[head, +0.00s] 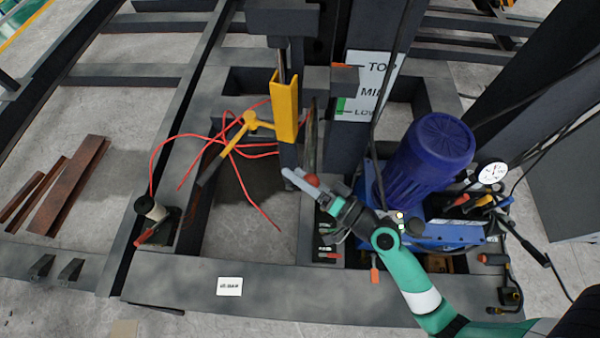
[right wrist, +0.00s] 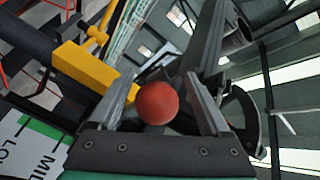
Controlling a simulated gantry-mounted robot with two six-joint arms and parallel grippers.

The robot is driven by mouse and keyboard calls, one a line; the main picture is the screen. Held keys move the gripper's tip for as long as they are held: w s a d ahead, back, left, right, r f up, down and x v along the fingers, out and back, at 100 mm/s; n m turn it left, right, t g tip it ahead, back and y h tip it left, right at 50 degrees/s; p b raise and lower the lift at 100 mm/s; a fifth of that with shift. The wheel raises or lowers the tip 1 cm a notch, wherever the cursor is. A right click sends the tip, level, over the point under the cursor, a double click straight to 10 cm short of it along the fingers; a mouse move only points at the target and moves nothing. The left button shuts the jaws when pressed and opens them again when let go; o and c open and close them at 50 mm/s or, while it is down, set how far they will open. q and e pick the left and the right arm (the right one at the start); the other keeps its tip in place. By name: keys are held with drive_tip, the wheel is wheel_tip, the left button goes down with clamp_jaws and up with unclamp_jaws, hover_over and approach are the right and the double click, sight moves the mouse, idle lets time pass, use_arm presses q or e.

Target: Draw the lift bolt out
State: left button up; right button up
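In the right wrist view the knob (right wrist: 158,103) lies between the two fingers (right wrist: 160,100), with small gaps visible on both sides. The fingers stand apart, and I see no clear contact. The knob hides any shaft behind it, so I cannot tell whether it is the lift bolt's head. A yellow channel piece (head: 284,108) on the dark post stands just above the gripper, with a yellow lever (head: 228,143) with a dark grip beside it. My left gripper is not in view.
A blue motor (head: 428,160) and a gauge (head: 492,173) stand at the right. Loose red cable (head: 240,180) lies left. Rusty bars (head: 70,185) lie on the floor. A steel beam (head: 270,290) runs across the front.

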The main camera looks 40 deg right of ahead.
drive_tip(key=s+d+b, duration=0.1)
drive_tip(key=s+b, duration=0.2)
drive_tip(key=s, duration=0.8)
drive_tip(key=shift+s+d, duration=0.3)
